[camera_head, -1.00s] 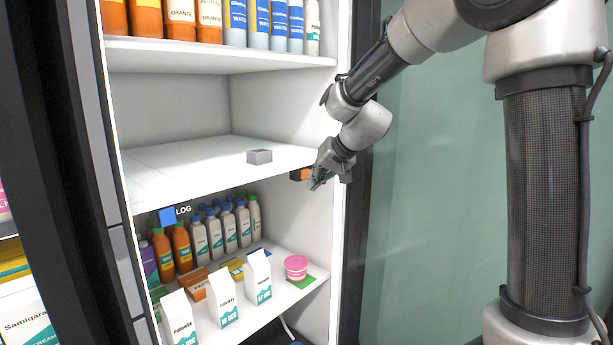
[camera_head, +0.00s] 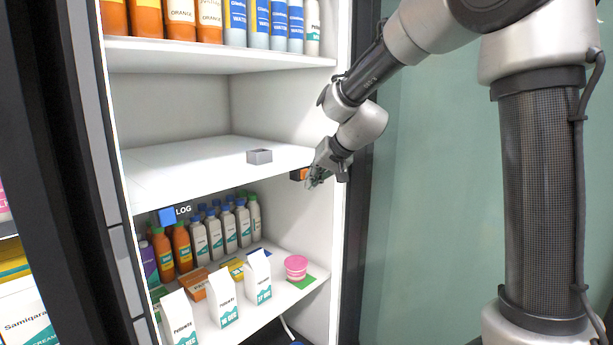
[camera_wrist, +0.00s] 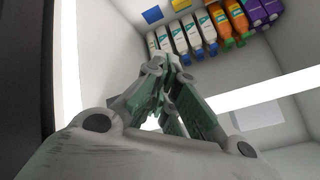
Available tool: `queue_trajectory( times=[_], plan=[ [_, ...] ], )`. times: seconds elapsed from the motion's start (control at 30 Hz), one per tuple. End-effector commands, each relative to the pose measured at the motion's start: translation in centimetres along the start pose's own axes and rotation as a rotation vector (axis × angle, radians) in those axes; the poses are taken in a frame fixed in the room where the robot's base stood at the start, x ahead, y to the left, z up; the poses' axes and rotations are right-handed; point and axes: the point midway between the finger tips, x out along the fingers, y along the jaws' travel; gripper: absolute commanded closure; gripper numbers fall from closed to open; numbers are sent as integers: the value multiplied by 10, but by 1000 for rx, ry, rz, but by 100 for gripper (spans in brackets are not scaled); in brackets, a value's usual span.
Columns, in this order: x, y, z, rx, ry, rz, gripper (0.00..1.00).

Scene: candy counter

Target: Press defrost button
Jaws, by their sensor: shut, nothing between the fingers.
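An orange button block (camera_head: 297,174) sits under the front right end of the empty middle shelf in the head view. No label on it can be read, and my gripper covers its right part. My gripper (camera_head: 312,184) is shut and empty, right beside the block at the cabinet's right wall. I cannot tell whether the fingertips touch it. A blue block (camera_head: 167,216) marked "LOG" hangs under the same shelf edge at the left. In the wrist view my gripper's fingers (camera_wrist: 168,62) are together, and no orange block shows clearly.
Bottles, white cartons (camera_head: 223,300) and a pink tub (camera_head: 296,266) fill the lower shelf. The cabinet's right frame (camera_head: 352,240) is close to my gripper.

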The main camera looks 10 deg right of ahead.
Motion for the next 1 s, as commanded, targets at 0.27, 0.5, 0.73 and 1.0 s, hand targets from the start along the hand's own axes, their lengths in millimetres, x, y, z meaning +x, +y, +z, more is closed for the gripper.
queue_trajectory(
  times=[0.27, 0.5, 0.73, 1.0],
  plan=[
    [3, -2, -2, 0, 1, 0, 100],
    [3, -2, -2, 0, 1, 0, 100],
    [0, 0, 0, 0, 1, 0, 100],
    [-10, 7, 7, 0, 0, 0, 100]
  ],
)
